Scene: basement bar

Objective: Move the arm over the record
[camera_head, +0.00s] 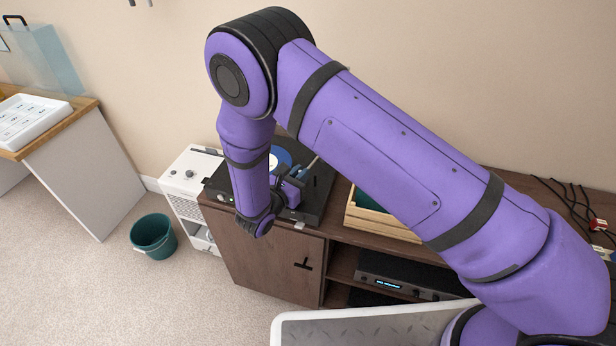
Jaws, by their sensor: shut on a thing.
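A black turntable (316,196) stands on the left end of a dark wooden cabinet. A record with a blue and white label (281,157) lies on it, partly hidden behind my purple arm. A thin pale tonearm (313,163) shows at the right of the record. My gripper (299,172) is low over the turntable, at the record's right side. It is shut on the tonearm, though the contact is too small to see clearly. Most of the record is hidden by my wrist.
The dark cabinet (262,262) has a wooden crate (382,226) right of the turntable and an amplifier (412,286) on a shelf. A white unit (186,178) and green bin (153,236) stand to the left. Cables lie at the far right.

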